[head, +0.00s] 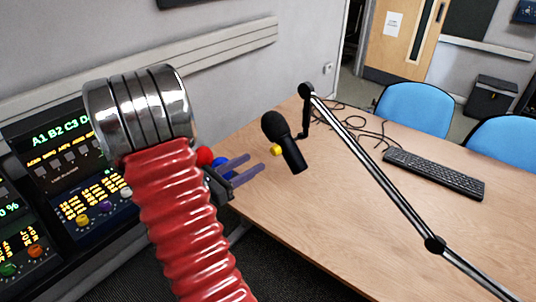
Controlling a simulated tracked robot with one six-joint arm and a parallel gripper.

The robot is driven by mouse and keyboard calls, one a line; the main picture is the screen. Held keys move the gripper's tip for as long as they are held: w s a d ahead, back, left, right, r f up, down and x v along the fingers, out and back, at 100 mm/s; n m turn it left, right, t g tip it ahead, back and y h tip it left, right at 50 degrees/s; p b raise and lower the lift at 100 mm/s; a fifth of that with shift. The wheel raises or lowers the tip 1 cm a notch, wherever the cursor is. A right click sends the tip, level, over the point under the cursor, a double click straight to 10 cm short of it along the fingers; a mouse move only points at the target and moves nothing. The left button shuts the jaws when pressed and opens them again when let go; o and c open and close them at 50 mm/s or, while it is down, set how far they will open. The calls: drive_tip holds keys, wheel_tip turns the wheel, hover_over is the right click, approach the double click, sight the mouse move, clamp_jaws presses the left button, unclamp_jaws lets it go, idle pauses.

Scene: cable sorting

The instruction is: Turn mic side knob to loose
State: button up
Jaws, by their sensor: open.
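The black microphone (293,153) hangs tilted over the wooden table, its rounded head up and to the left. I cannot tell which way the knob is turned. My gripper (256,163) is left of the knob. Its two blue-grey fingers are apart and empty, pointing right toward the knob with a short gap in the picture. My red ribbed arm covers part of the view on the left.
A boom arm (370,157) crosses the table from the mic to the lower right. Dark cables (365,133) and a black keyboard (434,174) lie behind it. Lit control panels (90,200) stand at left. Blue chairs (414,107) are at the far side. The front table surface is clear.

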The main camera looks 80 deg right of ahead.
sight(273, 151)
drive_tip(key=x, duration=0.8)
drive_tip(key=shift+c, duration=0.4)
drive_tip(key=c, duration=1)
drive_tip(key=shift+o, duration=0.2)
drive_tip(key=shift+m, duration=0.4)
drive_tip(key=o, duration=1)
drive_tip(key=shift+o, duration=0.2)
